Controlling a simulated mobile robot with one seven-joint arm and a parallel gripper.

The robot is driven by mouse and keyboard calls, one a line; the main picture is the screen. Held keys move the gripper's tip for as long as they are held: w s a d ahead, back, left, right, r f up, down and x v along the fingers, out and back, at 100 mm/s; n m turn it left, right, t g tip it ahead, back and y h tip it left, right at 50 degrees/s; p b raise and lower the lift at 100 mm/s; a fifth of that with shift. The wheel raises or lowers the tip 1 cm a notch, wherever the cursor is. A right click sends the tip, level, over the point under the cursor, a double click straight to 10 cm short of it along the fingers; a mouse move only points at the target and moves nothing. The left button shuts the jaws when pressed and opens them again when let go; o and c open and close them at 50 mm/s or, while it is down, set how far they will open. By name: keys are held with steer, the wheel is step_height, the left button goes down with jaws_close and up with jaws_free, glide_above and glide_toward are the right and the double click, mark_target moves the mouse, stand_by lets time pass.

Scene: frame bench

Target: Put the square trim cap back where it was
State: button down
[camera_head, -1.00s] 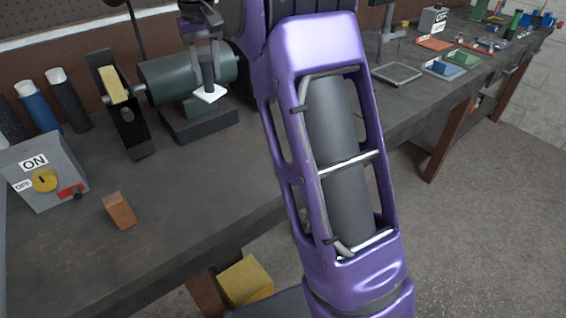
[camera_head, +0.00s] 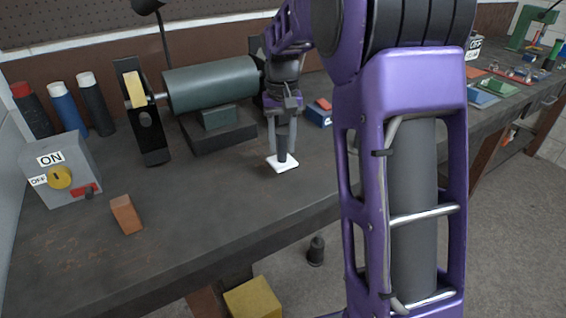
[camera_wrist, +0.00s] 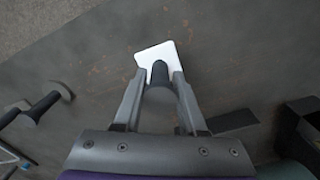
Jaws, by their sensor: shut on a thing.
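The square trim cap (camera_head: 284,165) is a flat white square with a dark post standing up from it. My gripper (camera_head: 283,140) is shut on the post and points down at the bench. The cap is over the front part of the bench (camera_head: 215,200), right of the green motor. Whether it touches the bench top or hangs just above it, I cannot tell. In the wrist view the white cap (camera_wrist: 152,54) shows beyond the fingers, with its dark post between the fingertips (camera_wrist: 160,82).
A grinder with a green motor (camera_head: 210,86) stands behind left. An ON/OFF switch box (camera_head: 60,170), a wooden block (camera_head: 126,214) and several bottles are at the left. A blue and red item (camera_head: 319,113) lies behind the gripper. My arm covers the bench's middle right.

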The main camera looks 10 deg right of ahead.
mark_target(282, 161)
steer(key=shift+f+b, duration=0.4)
steer(key=shift+f, duration=2)
steer(key=shift+f, duration=0.1)
steer(key=shift+c, duration=2.3)
jaws_free()
step_height(282, 161, up, 12)
steer(key=shift+r+p, duration=0.15)
steer(key=shift+p, duration=0.95)
